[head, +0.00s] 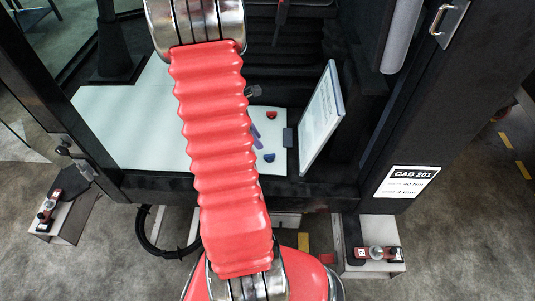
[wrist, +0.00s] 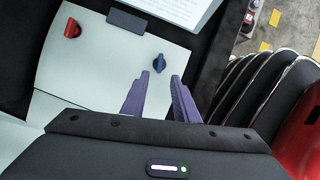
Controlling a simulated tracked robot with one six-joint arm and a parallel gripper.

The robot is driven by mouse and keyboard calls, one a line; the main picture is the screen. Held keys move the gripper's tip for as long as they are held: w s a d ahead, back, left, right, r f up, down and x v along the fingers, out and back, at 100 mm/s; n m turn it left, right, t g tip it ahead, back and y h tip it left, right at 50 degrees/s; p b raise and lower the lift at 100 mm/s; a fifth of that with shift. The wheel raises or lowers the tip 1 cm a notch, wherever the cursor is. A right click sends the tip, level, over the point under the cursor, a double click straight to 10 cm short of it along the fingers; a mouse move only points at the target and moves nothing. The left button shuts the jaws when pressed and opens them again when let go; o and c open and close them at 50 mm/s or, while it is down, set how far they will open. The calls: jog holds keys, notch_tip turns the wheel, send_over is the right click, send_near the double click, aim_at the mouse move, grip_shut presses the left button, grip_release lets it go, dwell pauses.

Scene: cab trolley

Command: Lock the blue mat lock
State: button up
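The blue mat lock (wrist: 159,63) is a small blue knob on the pale mat (wrist: 100,70) in the wrist view. It also shows in the head view (head: 269,157), near the mat's right edge. My gripper (wrist: 161,77) has two purple fingers, apart with nothing between them. The blue lock lies just beyond the fingertips, roughly in line with the gap; I cannot tell the height between them. In the head view my gripper (head: 256,134) is mostly hidden behind my red arm.
A red mat lock (wrist: 72,28) sits on the mat to the left in the wrist view. A dark block (wrist: 127,21) stands at the mat's edge beside a white panel (head: 321,118). Dark cab posts and the sill (head: 310,195) frame the opening.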

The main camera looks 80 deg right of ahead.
aim_at(269, 155)
jog(key=x, duration=1)
jog(key=shift+s+d+f, duration=0.1)
jog(key=shift+s+f, duration=0.05)
jog(key=shift+f, duration=0.25)
jog(key=shift+c, duration=0.7)
grip_shut()
